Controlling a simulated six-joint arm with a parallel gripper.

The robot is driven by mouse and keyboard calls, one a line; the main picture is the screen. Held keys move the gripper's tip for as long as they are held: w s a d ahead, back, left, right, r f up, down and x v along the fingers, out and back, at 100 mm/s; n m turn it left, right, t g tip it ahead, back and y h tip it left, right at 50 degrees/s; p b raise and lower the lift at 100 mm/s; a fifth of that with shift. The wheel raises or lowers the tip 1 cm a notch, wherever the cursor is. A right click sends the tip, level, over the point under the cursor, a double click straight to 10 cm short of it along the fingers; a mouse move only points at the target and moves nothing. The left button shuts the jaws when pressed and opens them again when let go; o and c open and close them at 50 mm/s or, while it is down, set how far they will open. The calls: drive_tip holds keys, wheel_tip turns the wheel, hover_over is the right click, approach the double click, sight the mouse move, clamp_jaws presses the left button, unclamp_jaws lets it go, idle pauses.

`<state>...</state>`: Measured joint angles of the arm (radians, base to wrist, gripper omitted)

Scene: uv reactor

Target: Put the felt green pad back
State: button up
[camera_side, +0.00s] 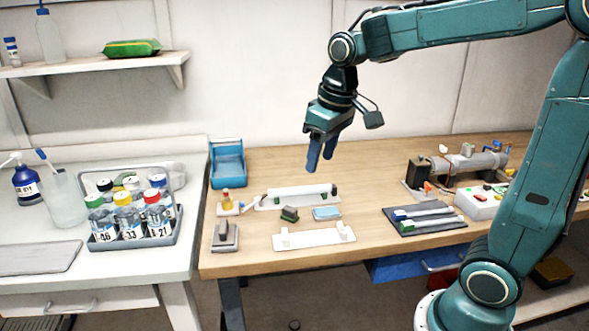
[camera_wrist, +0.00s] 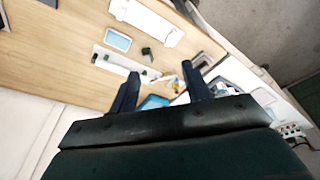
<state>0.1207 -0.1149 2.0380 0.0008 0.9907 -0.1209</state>
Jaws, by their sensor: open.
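The felt green pad (camera_side: 289,214) appears to be the small dark green block lying on the wooden table, between two white stands. In the wrist view it looks like the small dark green piece (camera_wrist: 146,51) beside the light blue pad. My gripper (camera_side: 320,161) is open and empty, held well above the table behind the pad, with its fingers pointing down. In the wrist view my gripper's fingers (camera_wrist: 160,72) are spread apart with nothing between them.
A light blue pad (camera_side: 327,213) lies right of the green one. An empty white stand (camera_side: 310,238) is in front; a white tube on a stand (camera_side: 298,193) is behind. A grey block (camera_side: 225,236), blue bin (camera_side: 227,165) and dark tray (camera_side: 424,217) stand around.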

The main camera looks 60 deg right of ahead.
drive_tip(key=s+a+t, duration=0.3)
drive_tip(key=s+a, duration=0.1)
drive_tip(key=s, duration=1.1)
drive_tip(key=shift+s+f, duration=0.25)
drive_tip(key=shift+f, duration=0.15)
